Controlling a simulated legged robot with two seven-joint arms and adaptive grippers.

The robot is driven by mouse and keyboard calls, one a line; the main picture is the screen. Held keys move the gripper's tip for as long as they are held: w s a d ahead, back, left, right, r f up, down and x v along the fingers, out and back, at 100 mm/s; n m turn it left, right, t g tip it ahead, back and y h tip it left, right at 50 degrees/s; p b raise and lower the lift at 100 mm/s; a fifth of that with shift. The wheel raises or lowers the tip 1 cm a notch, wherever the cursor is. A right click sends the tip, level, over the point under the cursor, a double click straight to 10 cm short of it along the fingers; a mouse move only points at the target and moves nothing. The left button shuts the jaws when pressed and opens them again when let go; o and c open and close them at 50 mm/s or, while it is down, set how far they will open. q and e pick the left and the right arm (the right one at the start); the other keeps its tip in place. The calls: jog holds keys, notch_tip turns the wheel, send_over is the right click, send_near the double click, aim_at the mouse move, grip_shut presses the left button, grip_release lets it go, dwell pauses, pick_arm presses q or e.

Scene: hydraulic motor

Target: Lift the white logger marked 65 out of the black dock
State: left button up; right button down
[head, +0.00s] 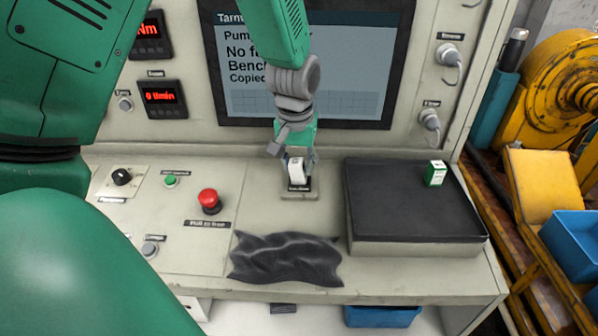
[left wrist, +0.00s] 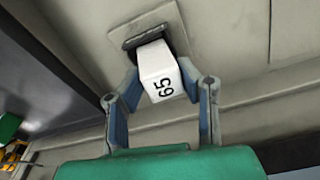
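The white logger (head: 297,171) stands in the black dock (head: 299,187) on the console's sloping panel, below the screen. In the left wrist view the logger (left wrist: 163,72) shows its end marked 65, and its other end is in the dock (left wrist: 130,43). My left gripper (head: 298,160) comes down from above, with one finger on each side of the logger. In the left wrist view the fingers (left wrist: 160,75) look open, with narrow gaps beside the logger. Whether a fingertip touches it is hard to tell. My right gripper is not in view.
A dark crumpled cloth (head: 286,259) lies in front of the dock. A black-topped block (head: 415,205) to the right carries a small green box (head: 436,173). A red stop button (head: 209,200) is to the left. The screen (head: 345,75) stands close behind my gripper.

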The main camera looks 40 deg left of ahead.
pick_arm(q)
jog(key=shift+d, duration=0.15)
grip_shut()
